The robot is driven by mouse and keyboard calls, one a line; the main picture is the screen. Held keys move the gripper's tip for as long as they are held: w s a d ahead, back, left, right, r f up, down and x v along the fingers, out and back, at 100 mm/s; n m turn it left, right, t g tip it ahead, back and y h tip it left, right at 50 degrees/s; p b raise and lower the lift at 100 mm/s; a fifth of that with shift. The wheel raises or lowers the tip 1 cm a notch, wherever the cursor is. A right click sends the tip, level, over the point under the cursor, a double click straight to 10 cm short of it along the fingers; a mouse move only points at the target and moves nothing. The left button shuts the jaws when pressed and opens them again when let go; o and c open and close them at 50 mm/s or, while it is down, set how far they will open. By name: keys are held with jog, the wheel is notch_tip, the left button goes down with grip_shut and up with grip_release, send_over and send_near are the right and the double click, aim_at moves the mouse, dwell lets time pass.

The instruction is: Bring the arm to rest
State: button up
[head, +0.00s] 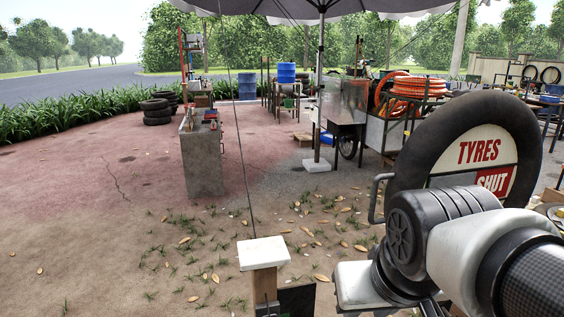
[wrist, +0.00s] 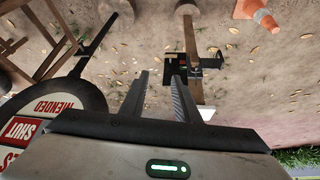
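My arm (head: 455,245) reaches in from the lower right of the head view, bent at a dark ribbed joint. My gripper does not show clearly there. In the wrist view my gripper (wrist: 161,75) has its two dark fingers apart, with a gap between the tips. Nothing is held between them.
A big tyre sign reading "TYRES SHUT" (head: 482,150) stands close behind my arm. A white-capped wooden post (head: 263,253) stands front centre. A concrete counter (head: 201,160) and the cart (head: 380,125) are farther back. An orange cone (wrist: 265,18) lies near the wrist view's top.

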notch_tip(320, 180, up, 21)
jog(key=s+d+p, duration=0.1)
jog(key=s+p, duration=0.1)
jog(key=p, duration=1.8)
jog(key=shift+s+d, duration=0.2)
jog(key=shift+f, duration=0.15)
jog(key=shift+c, duration=0.6)
